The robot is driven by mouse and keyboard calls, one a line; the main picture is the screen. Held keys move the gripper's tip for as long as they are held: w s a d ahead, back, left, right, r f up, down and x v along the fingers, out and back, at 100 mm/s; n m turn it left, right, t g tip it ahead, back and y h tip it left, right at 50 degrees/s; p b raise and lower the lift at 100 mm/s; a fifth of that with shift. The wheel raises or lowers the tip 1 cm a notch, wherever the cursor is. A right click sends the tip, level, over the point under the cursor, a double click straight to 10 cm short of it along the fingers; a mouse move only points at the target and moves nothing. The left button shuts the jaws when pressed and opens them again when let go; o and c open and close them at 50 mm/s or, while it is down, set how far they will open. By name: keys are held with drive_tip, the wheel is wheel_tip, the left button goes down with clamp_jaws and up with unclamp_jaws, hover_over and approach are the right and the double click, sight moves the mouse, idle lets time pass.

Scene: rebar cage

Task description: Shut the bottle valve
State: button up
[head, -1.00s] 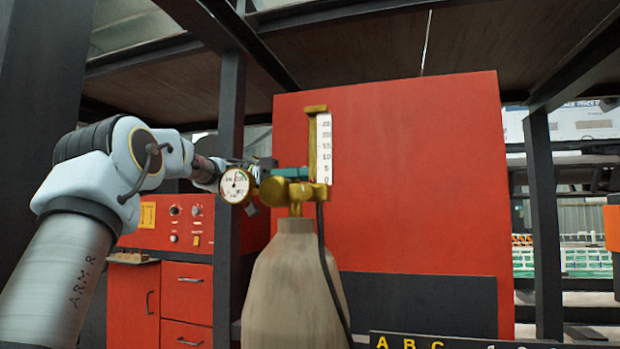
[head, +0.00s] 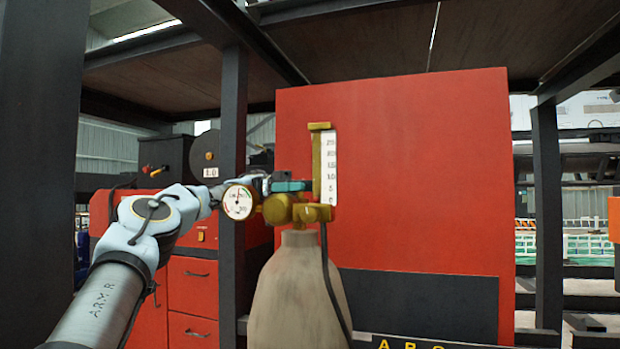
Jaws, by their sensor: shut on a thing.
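A tan gas bottle (head: 296,292) stands upright in the head view. A brass valve body (head: 292,209) sits on its neck, with a round white gauge (head: 238,202) at its left. A brass tube with a white numbered scale (head: 329,168) rises at the right. A teal part (head: 290,186) lies across the top of the valve. My gripper (head: 268,185) reaches in from the left behind the gauge and is shut at the teal part's left end. The fingertips are small and partly hidden, so the exact grip is hard to see.
A large red panel (head: 420,170) stands behind the bottle. Dark posts rise at the left (head: 232,200) and right (head: 547,210). Red drawers (head: 193,290) are behind my arm. A dark hose (head: 332,285) runs down the bottle's right side.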

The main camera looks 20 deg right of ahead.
drive_tip(key=shift+a+m+y+p, duration=0.1)
drive_tip(key=shift+m+y+p, duration=0.3)
drive_tip(key=shift+y+p, duration=0.2)
drive_tip(key=o, duration=1.1)
drive_tip(key=shift+o, duration=0.2)
